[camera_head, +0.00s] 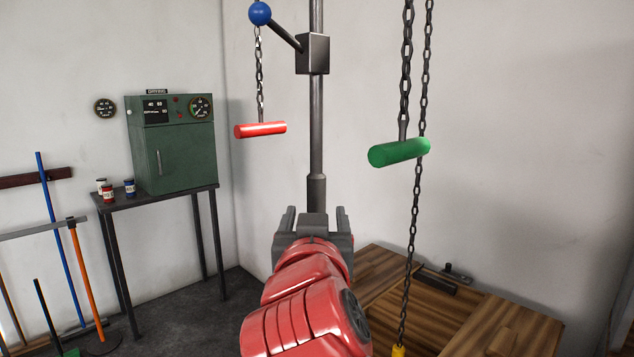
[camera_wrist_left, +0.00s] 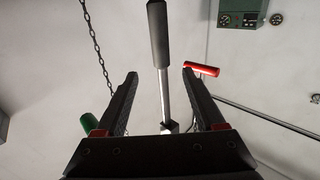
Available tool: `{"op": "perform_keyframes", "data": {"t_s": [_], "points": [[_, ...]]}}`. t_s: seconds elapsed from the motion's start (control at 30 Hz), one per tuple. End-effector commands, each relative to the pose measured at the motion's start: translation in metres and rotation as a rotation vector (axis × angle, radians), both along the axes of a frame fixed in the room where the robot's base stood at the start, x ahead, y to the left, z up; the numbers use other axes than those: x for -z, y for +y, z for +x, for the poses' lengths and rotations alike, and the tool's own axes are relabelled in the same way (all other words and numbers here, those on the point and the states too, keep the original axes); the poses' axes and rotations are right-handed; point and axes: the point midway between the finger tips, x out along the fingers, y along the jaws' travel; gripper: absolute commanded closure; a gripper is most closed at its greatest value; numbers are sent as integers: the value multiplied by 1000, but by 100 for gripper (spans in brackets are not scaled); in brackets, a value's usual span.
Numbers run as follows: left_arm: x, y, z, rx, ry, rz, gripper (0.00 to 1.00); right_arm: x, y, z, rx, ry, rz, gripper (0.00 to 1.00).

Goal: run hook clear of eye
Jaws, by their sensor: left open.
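My left gripper (camera_head: 314,216) is open and empty, with its fingers up in front of the grey upright pole (camera_head: 317,190). In the left wrist view the open gripper (camera_wrist_left: 157,85) shows the pole (camera_wrist_left: 158,40) between its fingers, apart from them as far as I can tell. A green handle (camera_head: 398,153) hangs on a chain to the right, and a red handle (camera_head: 260,130) hangs on a chain to the left. A long chain (camera_head: 412,240) runs down to a yellow piece (camera_head: 399,351), cut off at the bottom edge. I cannot make out the hook or eye. My right gripper is out of view.
A wooden platform (camera_head: 500,325) with small dark metal parts (camera_head: 437,279) stands at lower right. A green cabinet (camera_head: 175,150) and small jars (camera_head: 107,192) are on a dark table (camera_head: 160,196) at left. Poles lean beside it. A block (camera_head: 312,54) with a blue-knobbed lever (camera_head: 260,14) is overhead.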

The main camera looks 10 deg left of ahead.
Motion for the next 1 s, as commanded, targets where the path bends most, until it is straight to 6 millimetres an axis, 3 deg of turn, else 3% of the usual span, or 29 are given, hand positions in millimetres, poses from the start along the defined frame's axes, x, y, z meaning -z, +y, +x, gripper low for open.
{"op": "perform_keyframes", "data": {"t_s": [0.13, 0.37, 0.4, 0.67, 0.8, 1.0], "points": [[-6, 10, 29, -12, 3, 6, 29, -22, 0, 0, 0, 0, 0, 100], [-2, 19, 68, -12, 6, 3, 29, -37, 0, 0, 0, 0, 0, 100], [-10, 18, 71, -11, 2, 5, 29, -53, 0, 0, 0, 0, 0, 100], [-8, 21, 93, -5, 7, 3, 29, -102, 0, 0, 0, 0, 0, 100], [-8, 25, 113, -8, 5, 5, 29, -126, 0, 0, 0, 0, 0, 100], [-2, 30, 139, -4, 1, -2, 29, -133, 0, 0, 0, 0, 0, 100]]}}
